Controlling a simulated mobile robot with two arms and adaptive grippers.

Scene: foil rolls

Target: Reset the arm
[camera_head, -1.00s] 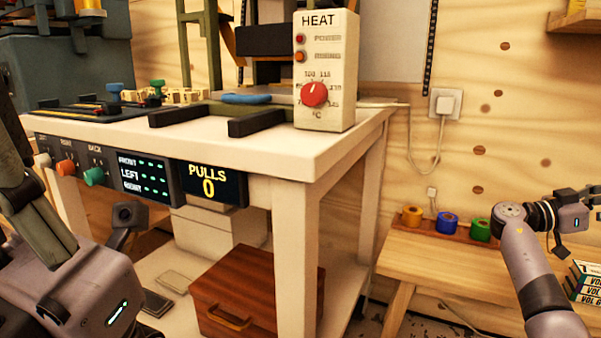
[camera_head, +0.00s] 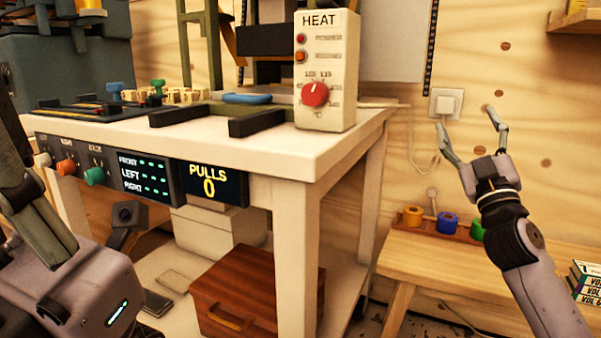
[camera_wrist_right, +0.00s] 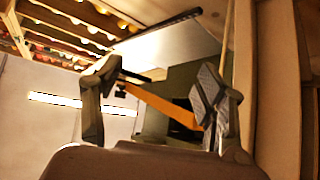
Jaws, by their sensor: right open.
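My right gripper (camera_head: 473,135) is raised in front of the wooden wall at the right in the head view, with its fingers pointing up. It is open, and nothing is between its fingers. In the right wrist view its two fingers (camera_wrist_right: 150,95) stand apart. Beyond them that view shows part of an orange bar and a ceiling with beams. My left gripper (camera_head: 40,200) is at the left edge of the head view, cut off by the frame. Its fingertips are hard to make out.
A white table (camera_head: 340,150) carries a HEAT control box (camera_head: 325,70). Books (camera_head: 585,285) lie at the right edge.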

